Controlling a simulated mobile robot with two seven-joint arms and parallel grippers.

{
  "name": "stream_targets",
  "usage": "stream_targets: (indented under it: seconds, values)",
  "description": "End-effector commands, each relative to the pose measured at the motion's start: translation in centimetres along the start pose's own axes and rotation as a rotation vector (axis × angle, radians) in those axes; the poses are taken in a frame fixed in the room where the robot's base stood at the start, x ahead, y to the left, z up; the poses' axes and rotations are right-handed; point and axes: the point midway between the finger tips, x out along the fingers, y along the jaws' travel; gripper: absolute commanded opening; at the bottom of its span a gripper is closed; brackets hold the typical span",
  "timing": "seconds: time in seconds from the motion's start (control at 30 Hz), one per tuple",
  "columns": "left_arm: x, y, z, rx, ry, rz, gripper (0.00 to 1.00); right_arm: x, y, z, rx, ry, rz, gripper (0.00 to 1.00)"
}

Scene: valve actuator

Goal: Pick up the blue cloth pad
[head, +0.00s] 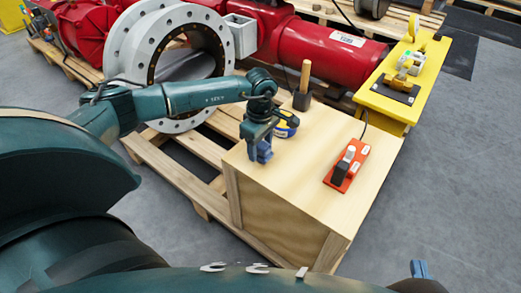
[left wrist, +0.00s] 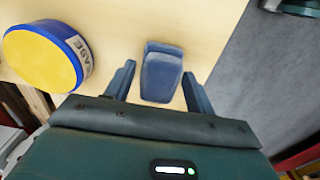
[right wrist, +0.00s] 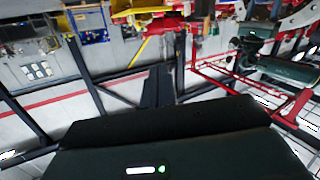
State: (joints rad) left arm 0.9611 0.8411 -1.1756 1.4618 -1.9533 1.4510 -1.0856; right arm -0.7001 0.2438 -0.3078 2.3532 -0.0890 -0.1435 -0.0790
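The blue cloth pad (left wrist: 161,74) lies on the light wooden crate top in the left wrist view. It is a small, folded-looking block. My left gripper (left wrist: 158,90) is open, with one finger on each side of the pad and a visible gap to each. In the head view my left gripper (head: 262,152) points down at the crate top and mostly hides the pad. My right gripper (right wrist: 157,88) appears shut and empty in the right wrist view, away from the crate. Only a blue tip of it (head: 419,268) shows at the bottom right of the head view.
A round blue-and-yellow tin (left wrist: 42,57) stands close beside the pad. The crate (head: 310,187) also holds a wooden-handled tool (head: 303,88) and a red-orange device (head: 346,165). A yellow bench (head: 385,105) and a large red actuator (head: 325,52) stand behind.

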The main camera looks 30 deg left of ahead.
Motion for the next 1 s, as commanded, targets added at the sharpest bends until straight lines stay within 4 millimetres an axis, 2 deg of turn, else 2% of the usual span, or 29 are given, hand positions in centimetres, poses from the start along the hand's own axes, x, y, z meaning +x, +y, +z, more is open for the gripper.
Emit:
stream_targets:
  seconds: [0.07, 0.4, 0.67, 0.77, 1.0]
  values:
    - [0.0, 0.0, 0.0, 0.000, 0.000, 0.000, 0.48, 0.0, 0.0, 0.0, 0.000, 0.000, 0.000, 0.00]
    - [0.0, 0.0, 0.0, 0.000, 0.000, 0.000, 0.20, 0.0, 0.0, 0.0, 0.001, -0.001, 0.000, 0.00]
    - [-0.4, 0.0, 0.0, 0.000, 0.000, 0.002, 0.20, 0.0, 0.0, -0.1, 0.002, -0.003, 0.000, 0.00]
    - [-1.7, 0.1, -0.1, 0.000, 0.000, 0.004, 0.20, -0.1, 0.0, -0.2, 0.007, -0.018, -0.003, 0.00]
    - [-6.6, 0.1, 0.0, 0.000, 0.001, 0.005, 0.20, -0.4, 0.4, -0.1, 0.036, -0.106, 0.000, 0.00]
